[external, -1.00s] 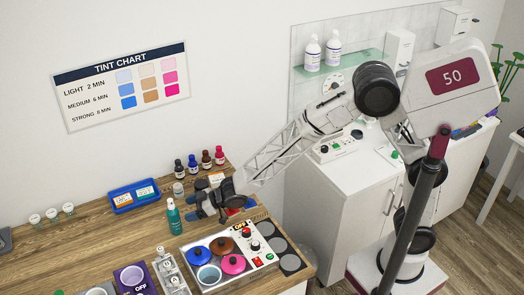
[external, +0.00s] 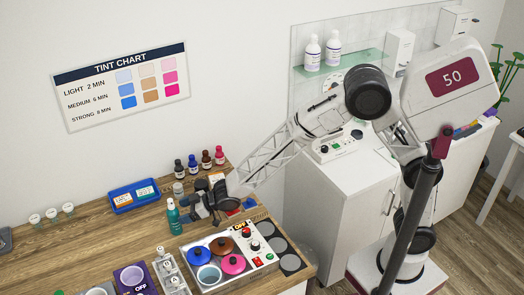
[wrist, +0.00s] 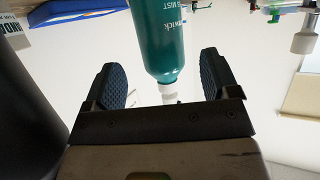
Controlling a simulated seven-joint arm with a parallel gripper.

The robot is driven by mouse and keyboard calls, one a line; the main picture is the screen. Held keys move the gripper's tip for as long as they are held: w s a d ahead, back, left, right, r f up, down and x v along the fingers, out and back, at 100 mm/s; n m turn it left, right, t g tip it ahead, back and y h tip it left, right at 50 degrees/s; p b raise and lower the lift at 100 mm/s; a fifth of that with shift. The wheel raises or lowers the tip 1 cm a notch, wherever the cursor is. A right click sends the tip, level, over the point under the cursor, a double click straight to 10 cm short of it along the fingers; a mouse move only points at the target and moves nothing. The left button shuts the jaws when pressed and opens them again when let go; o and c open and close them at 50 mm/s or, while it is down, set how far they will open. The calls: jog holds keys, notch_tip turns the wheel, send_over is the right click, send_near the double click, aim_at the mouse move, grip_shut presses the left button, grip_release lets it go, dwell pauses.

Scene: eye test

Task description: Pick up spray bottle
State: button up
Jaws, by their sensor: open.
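The spray bottle (external: 173,219) is teal with a small top and stands upright on the wooden counter. My gripper (external: 191,206) is just to its right in the external view, low over the counter, with its fingers pointing toward it. In the wrist view the bottle (wrist: 160,38) appears upside down, its teal body at the top and its white neck between the two open finger pads (wrist: 163,76). There is a gap to each pad. The bottle's far end is cut off by the frame edge.
A tray (external: 183,250) with coloured pots and a control panel stands just in front. Small dark bottles (external: 193,163) stand behind, and a blue tray (external: 134,197) lies back left. A purple box (external: 131,278) and clear containers (external: 168,268) are at front left.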

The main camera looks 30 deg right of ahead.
aim_at(173, 215)
jog(key=shift+x, duration=2.45)
jog(key=shift+s, duration=0.1)
jog(key=shift+c, duration=0.3)
jog(key=c, duration=1)
jog(key=shift+c, duration=0.2)
jog(key=shift+r, duration=0.1)
notch_tip(173, 215, up, 18)
jog(key=shift+f, duration=0.1)
